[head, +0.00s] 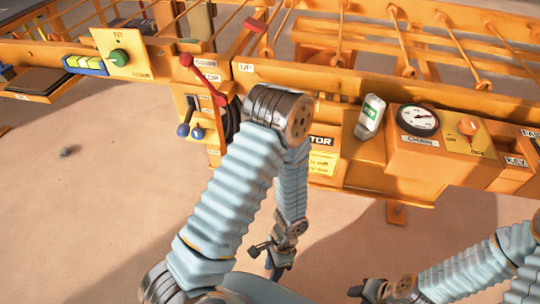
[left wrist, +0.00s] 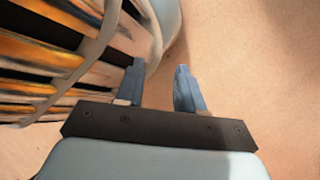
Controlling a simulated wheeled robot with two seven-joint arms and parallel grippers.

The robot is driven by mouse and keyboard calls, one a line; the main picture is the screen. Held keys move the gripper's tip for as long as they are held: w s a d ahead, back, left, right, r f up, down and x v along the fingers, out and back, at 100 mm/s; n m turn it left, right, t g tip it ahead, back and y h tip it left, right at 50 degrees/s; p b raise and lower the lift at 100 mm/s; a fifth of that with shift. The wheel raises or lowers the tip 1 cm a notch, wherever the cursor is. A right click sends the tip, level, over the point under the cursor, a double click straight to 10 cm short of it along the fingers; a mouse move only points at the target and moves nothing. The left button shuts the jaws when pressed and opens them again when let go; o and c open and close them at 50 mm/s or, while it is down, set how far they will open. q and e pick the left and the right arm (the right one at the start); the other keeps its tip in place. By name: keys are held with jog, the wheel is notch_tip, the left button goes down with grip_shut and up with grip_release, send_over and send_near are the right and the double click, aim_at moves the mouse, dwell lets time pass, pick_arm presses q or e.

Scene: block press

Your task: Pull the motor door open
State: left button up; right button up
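The label ending in "TOR" (head: 321,141) shows on the orange machine, just right of my left arm's elbow. A yellow note (head: 322,163) is below it. My left arm hides the panel to the left of the label, so I cannot make out a door edge or handle. My left gripper (head: 268,262) hangs low in front of the machine, apart from it. In the left wrist view its two blue fingers (left wrist: 160,90) are spread with nothing between them. My right gripper (head: 366,291) is at the bottom edge, and its finger gap is unclear.
Sandy floor (head: 90,215) in front is mostly clear.

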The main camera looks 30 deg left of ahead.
pick_arm(q)
jog(key=w+a+r+m+t+y+b, duration=0.2)
jog(key=w+a+m+y+b, duration=0.15)
jog(key=w+y, duration=0.2)
jog(key=w+a+r+m+t+y+b, duration=0.2)
jog(key=w+a+m+y, duration=0.2)
jog(key=w+m+y, duration=0.15)
jog(key=w+d+r+m+t+y+b, duration=0.1)
jog(key=w+r+m+t+y+b, duration=0.15)
jog(key=w+r, duration=0.35)
jog(key=w+d+r+m+t+y+b, duration=0.1)
jog(key=w+d+r+t+y, duration=0.15)
jog(key=w+r+t, duration=0.4)
jog(key=a, duration=0.4)
jog(key=w+a+r+g+b, duration=0.1)
jog(key=a, duration=0.3)
jog(key=w+a+g, duration=0.1)
jog(key=a, duration=0.4)
jog(key=shift+w+r+b, duration=0.15)
jog(key=shift+w+b, duration=0.05)
jog(key=shift+b, duration=0.2)
grip_shut()
